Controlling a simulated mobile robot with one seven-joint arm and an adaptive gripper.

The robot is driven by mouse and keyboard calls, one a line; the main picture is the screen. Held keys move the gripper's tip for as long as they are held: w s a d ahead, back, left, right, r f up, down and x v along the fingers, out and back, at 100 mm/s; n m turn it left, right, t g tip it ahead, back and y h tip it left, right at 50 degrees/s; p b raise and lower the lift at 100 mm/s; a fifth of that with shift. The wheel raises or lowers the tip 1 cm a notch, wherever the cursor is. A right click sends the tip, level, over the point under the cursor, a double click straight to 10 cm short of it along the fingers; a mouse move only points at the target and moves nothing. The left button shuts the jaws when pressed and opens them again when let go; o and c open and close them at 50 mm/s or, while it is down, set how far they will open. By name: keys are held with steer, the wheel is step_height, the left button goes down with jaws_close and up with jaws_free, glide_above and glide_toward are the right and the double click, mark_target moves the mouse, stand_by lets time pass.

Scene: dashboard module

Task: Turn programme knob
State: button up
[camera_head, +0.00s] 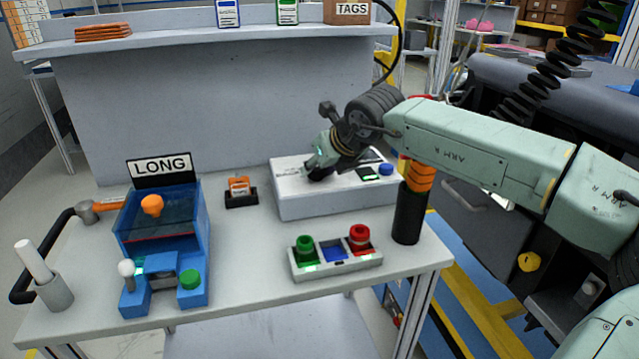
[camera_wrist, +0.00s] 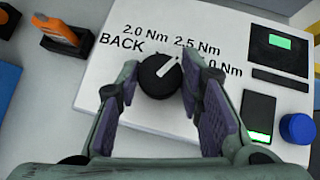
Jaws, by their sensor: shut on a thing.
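The programme knob (camera_wrist: 160,76) is a round black dial with a white pointer bar. It sits on the white box (camera_head: 310,202) at the back of the table. Labels "BACK", "2.0 Nm", "2.5 Nm" and one partly hidden label ending "0 Nm" surround it. The white bar points up and right, toward "2.5 Nm". My gripper (camera_wrist: 156,84) is shut on the knob from above, with one finger at each side. In the head view my gripper (camera_head: 318,170) hides most of the knob.
A blue button (camera_wrist: 298,128) and a green-lit screen (camera_wrist: 280,42) are on the box's right. In front stands a panel with a green button (camera_head: 305,247) and a red button (camera_head: 359,238). A blue "LONG" fixture (camera_head: 190,225) stands left, a black holder (camera_head: 408,215) right.

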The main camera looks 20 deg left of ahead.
steer(key=m+b, duration=0.1)
steer(key=b, duration=0.1)
steer(key=m+t+h+b, duration=0.1)
steer(key=b, duration=0.2)
steer(key=m+h+b, duration=0.1)
steer(key=b, duration=0.1)
steer(key=shift+s+a+f+m+t, duration=0.2)
steer(key=shift+a+f+m+t, duration=0.1)
steer(key=shift+f+t, duration=0.1)
steer(key=shift+r+m+t+h+b, duration=0.3)
steer(key=shift+m+h+b, duration=0.5)
steer(key=shift+m+b, duration=0.4)
steer(key=shift+r, duration=0.1)
steer(key=o, duration=1.1)
steer(key=v, duration=1.2)
